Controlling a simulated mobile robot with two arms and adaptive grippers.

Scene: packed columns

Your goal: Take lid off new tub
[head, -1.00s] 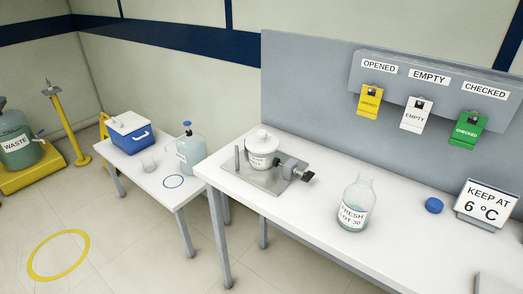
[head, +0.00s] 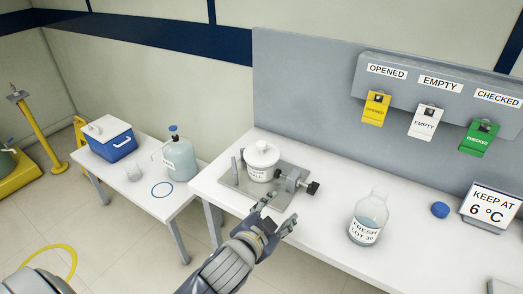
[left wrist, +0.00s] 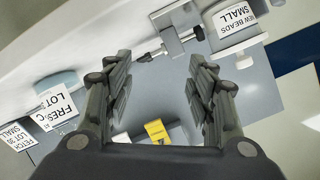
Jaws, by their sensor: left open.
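The new tub (head: 258,172) is white and stands upright in a metal clamp fixture (head: 240,190) on the bench. Its white lid (head: 262,153), with a round knob on top, sits on it. In the left wrist view the tub (left wrist: 236,35) shows at the top right, with a label reading new beads small. My left gripper (head: 277,212) is open and empty in front of the fixture, nearer the camera than the tub and apart from the lid. Its spread fingers (left wrist: 158,80) also show in the left wrist view. My right gripper is not in view.
A clear bottle labelled fresh lot 30 (head: 369,218) stands right of the fixture, with a blue cap (head: 440,210) beyond it. The clamp's black handle (head: 313,188) sticks out rightward. A side table (head: 150,205) holds a cool box (head: 110,139) and a jug (head: 180,160).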

